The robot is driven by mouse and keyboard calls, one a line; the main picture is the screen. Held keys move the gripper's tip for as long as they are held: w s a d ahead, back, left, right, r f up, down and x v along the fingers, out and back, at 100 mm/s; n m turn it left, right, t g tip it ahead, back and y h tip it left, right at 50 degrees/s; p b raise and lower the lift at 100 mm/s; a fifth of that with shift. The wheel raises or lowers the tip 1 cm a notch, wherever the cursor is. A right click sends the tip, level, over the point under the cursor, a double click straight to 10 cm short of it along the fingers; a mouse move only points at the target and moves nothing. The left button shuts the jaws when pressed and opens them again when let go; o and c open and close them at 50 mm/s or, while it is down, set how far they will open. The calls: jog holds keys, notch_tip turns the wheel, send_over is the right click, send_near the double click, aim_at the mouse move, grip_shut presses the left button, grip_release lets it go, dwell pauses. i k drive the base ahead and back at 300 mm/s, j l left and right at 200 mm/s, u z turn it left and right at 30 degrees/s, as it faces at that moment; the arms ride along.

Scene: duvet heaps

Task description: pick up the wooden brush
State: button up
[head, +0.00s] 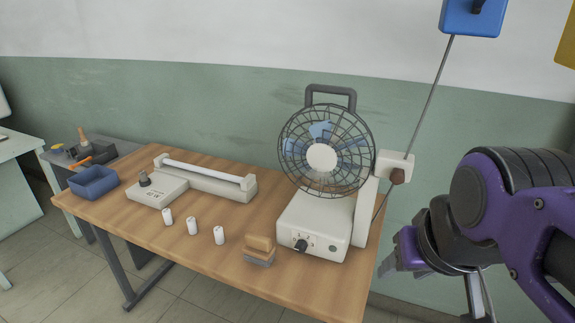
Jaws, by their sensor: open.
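The wooden brush (259,247) has a light wooden body above a grey lower part. It sits near the front edge of the wooden table (220,174), just left of the fan base. My gripper (400,262) is at the right of the head view, to the right of the table and apart from the brush. It is open, and nothing shows between its fingers, though they are partly hidden by the purple arm.
A caged fan on a white base (315,225) stands between the brush and my gripper. A white lamp device (205,180) and a blue bin (93,182) lie farther left. A cord hangs at the right.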

aim_at(258, 249)
jog(key=k+z, duration=0.2)
jog(key=z, duration=0.15)
jog(key=k+z, duration=0.15)
jog(key=z, duration=0.2)
jog(key=j+z, duration=0.4)
jog(key=z, duration=0.15)
jog(key=j, duration=1.7)
jog(key=i, duration=0.1)
